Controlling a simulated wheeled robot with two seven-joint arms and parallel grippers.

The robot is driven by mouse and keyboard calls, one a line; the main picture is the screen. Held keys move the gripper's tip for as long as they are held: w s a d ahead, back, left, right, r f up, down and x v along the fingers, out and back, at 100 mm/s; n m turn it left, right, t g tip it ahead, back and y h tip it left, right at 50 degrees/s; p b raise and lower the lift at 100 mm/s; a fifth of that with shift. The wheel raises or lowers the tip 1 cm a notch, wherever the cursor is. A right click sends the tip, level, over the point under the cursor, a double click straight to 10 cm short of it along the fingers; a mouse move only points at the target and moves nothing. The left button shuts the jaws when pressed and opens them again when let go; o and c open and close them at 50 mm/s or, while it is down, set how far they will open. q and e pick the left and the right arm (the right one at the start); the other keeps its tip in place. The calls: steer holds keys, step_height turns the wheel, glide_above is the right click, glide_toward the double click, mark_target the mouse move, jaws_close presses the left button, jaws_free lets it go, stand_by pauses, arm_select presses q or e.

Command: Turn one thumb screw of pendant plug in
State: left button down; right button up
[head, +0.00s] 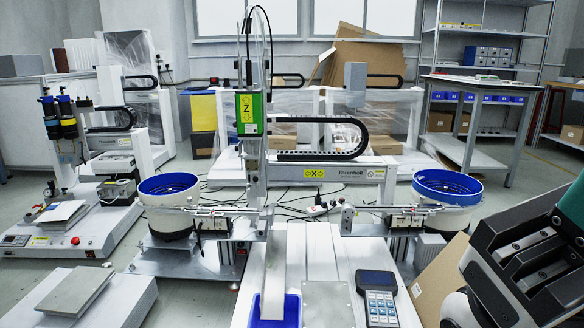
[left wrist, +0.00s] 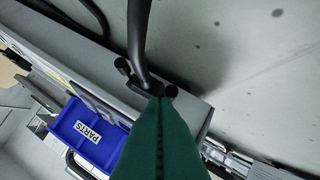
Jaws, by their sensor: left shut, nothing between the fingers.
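In the left wrist view, the pendant plug (left wrist: 148,84) is a dark block with a thick black cable (left wrist: 139,35) rising from it. A black thumb screw (left wrist: 122,66) stands on its left side and another thumb screw (left wrist: 171,91) on its right. My left gripper (left wrist: 160,101) is shut and empty, its green fingers pressed together. Its tip is just below the plug, closest to the right screw; I cannot tell whether they touch. In the head view, the pendant (head: 379,300) lies at the front of the gantry table. The plug and left gripper do not show there.
A blue parts bin (left wrist: 90,137) is left of my fingers. A grey metal edge (left wrist: 196,113) runs beside the plug, with open floor (left wrist: 245,75) beyond. In the head view, the gantry column (head: 254,150) stands between two blue-rimmed bowls (head: 168,184) (head: 446,188).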

arm_select(q)
steer(key=shift+a+r+p, duration=0.1)
steer(key=shift+r+p, duration=0.2)
steer(key=shift+p, duration=0.1)
steer(key=shift+s+a, duration=0.2)
steer(key=shift+s, duration=2.85)
